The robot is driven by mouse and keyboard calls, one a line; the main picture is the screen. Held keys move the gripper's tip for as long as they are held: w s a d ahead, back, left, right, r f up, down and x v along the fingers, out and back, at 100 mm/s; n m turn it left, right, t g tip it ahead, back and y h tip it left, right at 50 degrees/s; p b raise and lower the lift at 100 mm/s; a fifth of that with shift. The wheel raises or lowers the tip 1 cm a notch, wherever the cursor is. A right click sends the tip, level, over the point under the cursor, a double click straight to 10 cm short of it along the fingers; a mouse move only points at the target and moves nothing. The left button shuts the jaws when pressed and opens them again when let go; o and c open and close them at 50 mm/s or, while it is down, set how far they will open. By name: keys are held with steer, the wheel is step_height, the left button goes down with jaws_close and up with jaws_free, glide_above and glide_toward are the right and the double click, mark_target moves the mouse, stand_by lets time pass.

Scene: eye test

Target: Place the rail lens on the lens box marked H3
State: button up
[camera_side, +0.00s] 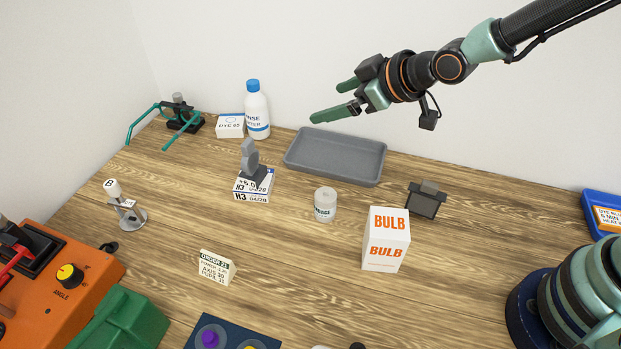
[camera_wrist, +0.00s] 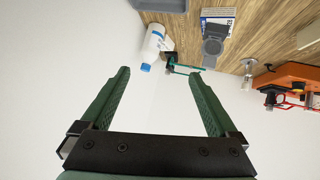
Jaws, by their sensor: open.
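The rail lens (camera_side: 249,157), a grey upright rounded piece on a darker foot, stands on top of the white and blue lens box marked H3 (camera_side: 251,197), left of the middle of the table. The lens looks upright and nothing holds it. In the wrist view the lens (camera_wrist: 213,44) and the box (camera_wrist: 217,13) show at the top, upside down. My gripper (camera_side: 325,102) is open and empty, high above the table, up and right of the lens and clear of it. Its two green fingers (camera_wrist: 158,73) are spread apart in the wrist view.
A grey tray (camera_side: 334,179) lies behind, right of the box. A small jar (camera_side: 325,204), a BULB carton (camera_side: 387,240) and a dark block (camera_side: 427,199) stand to the right. A white bottle (camera_side: 256,112) stands behind. An order card (camera_side: 217,267) stands in front, with bare wood around it.

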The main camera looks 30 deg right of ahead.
steer(key=s+d+r+m+g+h, duration=0.2)
steer(key=s+d+r+m, duration=0.1)
steer(key=s+d, duration=0.5)
steer(key=s+d+r+m+g+h, duration=0.2)
steer(key=s+d+r+m, duration=0.1)
steer(key=s+d, duration=0.5)
steer(key=shift+d+r+m, duration=0.35)
steer(key=shift+d+m, duration=0.15)
steer(key=shift+d, duration=0.35)
